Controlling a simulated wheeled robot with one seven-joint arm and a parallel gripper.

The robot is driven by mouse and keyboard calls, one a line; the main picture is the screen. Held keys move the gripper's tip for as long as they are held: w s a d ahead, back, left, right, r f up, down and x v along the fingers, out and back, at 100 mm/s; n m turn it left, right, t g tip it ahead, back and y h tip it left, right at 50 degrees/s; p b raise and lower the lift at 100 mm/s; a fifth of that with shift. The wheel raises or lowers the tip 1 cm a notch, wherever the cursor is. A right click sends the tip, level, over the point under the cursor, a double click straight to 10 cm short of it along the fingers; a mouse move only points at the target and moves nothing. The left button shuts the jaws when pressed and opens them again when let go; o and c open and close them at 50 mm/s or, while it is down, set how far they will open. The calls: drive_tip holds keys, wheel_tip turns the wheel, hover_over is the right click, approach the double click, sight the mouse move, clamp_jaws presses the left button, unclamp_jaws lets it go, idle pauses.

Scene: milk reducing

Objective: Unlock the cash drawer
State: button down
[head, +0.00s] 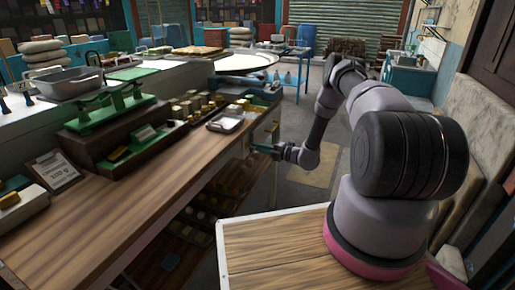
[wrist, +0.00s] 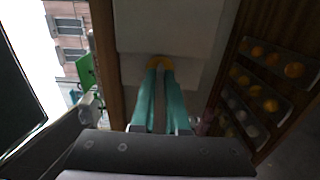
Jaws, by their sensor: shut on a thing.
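The cash drawer appears to be the pale front panel under the right end of the wooden counter, in the head view (head: 264,131) and filling the upper middle of the wrist view (wrist: 180,25). A small yellow, brass-coloured piece (wrist: 160,60) sits against this panel; I cannot tell whether it is a key or a knob. My gripper (wrist: 160,70) has its teal fingers shut on this piece, their tips hiding part of it. In the head view my gripper (head: 254,148) reaches in from the right, close to the panel. No gap shows along the drawer's edges.
Shelves with several round goods (wrist: 262,90) lie beside the panel in the wrist view. The floor (head: 310,165) behind my arm is mostly open.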

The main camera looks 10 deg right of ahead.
drive_tip(key=shift+d+f, duration=0.1)
drive_tip(key=c, duration=1.2)
unclamp_jaws()
drive_tip(key=shift+c, duration=0.2)
drive_tip(key=v, duration=1)
drive_tip(key=shift+s+d, duration=0.25)
drive_tip(key=shift+d, duration=0.05)
